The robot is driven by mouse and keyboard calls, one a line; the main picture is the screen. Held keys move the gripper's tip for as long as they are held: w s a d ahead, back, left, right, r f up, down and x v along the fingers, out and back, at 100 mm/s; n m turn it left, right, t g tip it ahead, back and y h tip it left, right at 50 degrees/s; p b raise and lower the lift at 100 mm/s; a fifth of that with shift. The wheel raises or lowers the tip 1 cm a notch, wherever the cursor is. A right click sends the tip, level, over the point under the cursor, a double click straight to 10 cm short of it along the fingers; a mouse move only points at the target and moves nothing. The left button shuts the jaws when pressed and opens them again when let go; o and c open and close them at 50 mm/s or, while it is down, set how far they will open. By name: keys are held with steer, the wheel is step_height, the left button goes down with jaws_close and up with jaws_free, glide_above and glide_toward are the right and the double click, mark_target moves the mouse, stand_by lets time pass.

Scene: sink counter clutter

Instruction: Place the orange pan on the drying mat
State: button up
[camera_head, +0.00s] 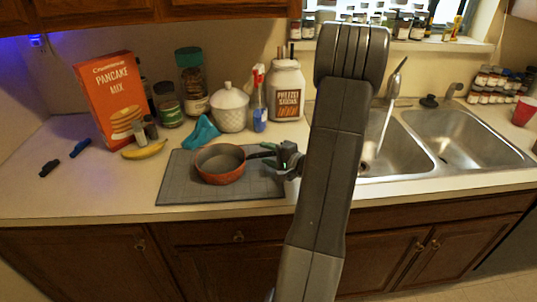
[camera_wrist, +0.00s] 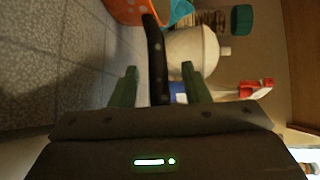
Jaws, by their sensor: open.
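The orange pan (camera_head: 207,173) sits upright on the grey drying mat (camera_head: 180,192), its dark handle pointing right. In the wrist view the pan's orange side (camera_wrist: 122,10) shows at the top edge, and the mat (camera_wrist: 88,55) fills the left. My gripper (camera_head: 281,158) is at the handle's end, over the mat's right part. In the wrist view my gripper (camera_wrist: 159,72) is open, with the black handle between its two green fingers and a gap on each side.
A teal cloth (camera_head: 201,132), a banana (camera_head: 145,151) and a white lidded jar (camera_head: 230,108) stand close behind or left of the mat. A spray bottle (camera_head: 258,105) and pretzel jar (camera_head: 286,90) are behind. The double sink (camera_head: 455,140) lies right.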

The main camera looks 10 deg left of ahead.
steer(key=b+v, duration=0.3)
steer(key=v, duration=0.9)
steer(key=shift+r, duration=0.1)
steer(key=shift+w, duration=0.1)
